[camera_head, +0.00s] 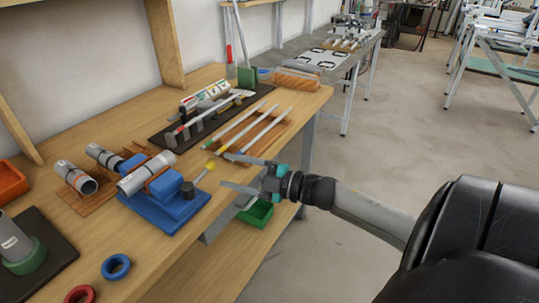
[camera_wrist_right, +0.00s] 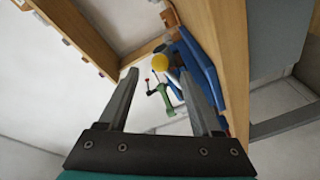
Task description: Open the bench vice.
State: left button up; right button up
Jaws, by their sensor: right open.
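The blue bench vice (camera_head: 165,208) is fixed near the front edge of the wooden bench, with a grey tube (camera_head: 148,176) lying at its jaws. Its handle ends in a yellow ball (camera_head: 210,165) on the vice's right side. My right gripper (camera_head: 230,170) is open and empty, just right of the ball, with its fingers pointing at it. In the right wrist view the yellow ball (camera_wrist_right: 160,62) shows between the fingertips, and part of the blue vice (camera_wrist_right: 205,70) lies behind the right finger. I cannot tell whether the fingers touch the ball. My left gripper is not in view.
Several thin rods lie in a wooden rack (camera_head: 265,140) behind the gripper. A dark tray (camera_head: 175,138) with tools is at the back. Blue (camera_head: 116,266) and red (camera_head: 80,294) rings lie in front. A green bin (camera_head: 257,213) is below the bench edge.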

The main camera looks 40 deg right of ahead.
jog(key=p+v, duration=0.1)
jog(key=v, duration=0.8)
dwell(0.3)
